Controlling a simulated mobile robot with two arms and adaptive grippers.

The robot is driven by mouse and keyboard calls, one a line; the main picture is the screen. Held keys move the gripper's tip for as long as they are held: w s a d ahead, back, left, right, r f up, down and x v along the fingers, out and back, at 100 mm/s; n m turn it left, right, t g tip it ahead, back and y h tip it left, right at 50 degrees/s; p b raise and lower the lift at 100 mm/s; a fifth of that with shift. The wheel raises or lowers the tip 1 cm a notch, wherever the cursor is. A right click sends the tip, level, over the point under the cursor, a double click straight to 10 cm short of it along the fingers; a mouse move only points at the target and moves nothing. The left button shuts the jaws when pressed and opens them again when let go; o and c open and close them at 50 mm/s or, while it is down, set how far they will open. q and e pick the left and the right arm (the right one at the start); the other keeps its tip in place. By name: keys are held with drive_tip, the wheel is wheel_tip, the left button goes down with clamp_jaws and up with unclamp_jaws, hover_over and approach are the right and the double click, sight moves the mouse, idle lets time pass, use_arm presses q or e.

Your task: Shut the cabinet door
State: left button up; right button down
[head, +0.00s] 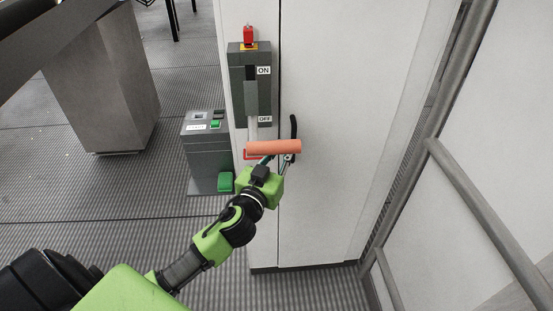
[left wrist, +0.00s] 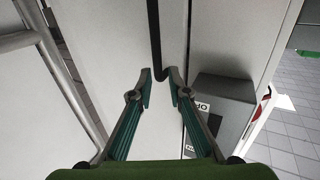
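The cabinet door (head: 335,130) is a tall pale panel with a black bar handle (head: 293,126) near its left edge. A narrow dark gap runs along that edge; I cannot tell whether the door is fully shut. My left gripper (head: 277,160) is in front of the handle's lower end, and an orange lever grip partly hides its fingertips. In the left wrist view the fingers (left wrist: 160,75) are apart, with the lower end of the black handle (left wrist: 154,35) between or just beyond the tips. Contact is not clear. My right gripper is not in view.
A grey ON/OFF switch box (head: 237,85) with a red top light and a lever with an orange grip (head: 272,147) is left of the door. A grey pedestal (head: 208,150) with buttons stands farther left. A metal rail (head: 480,200) runs along the right.

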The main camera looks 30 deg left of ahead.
use_arm(q)
drive_tip(key=shift+s+d, duration=0.2)
drive_tip(key=shift+s, duration=1.9)
drive_tip(key=s+f+m+g, duration=0.1)
drive_tip(key=s+f+g, duration=0.2)
drive_tip(key=f, duration=1)
drive_tip(key=s+f+g, duration=0.2)
drive_tip(key=s+f, duration=0.2)
drive_tip(key=f, duration=0.9)
drive_tip(key=s+f+m+g, duration=0.1)
drive_tip(key=s+f+g, duration=0.2)
drive_tip(key=f, duration=0.9)
drive_tip(key=s+d+f+m+g+h, duration=0.15)
drive_tip(key=s+f+g, duration=0.35)
drive_tip(key=s+f, duration=1.3)
drive_tip(key=s+d+f+g, duration=0.2)
drive_tip(key=s+f, duration=0.1)
drive_tip(key=s, duration=0.6)
drive_tip(key=s+d+f+g, duration=0.1)
drive_tip(key=s+d+f, duration=0.1)
drive_tip(key=s, duration=0.8)
drive_tip(key=shift+f+g+h, duration=0.35)
drive_tip(key=shift+f+g, duration=0.05)
drive_tip(key=shift+f, duration=0.2)
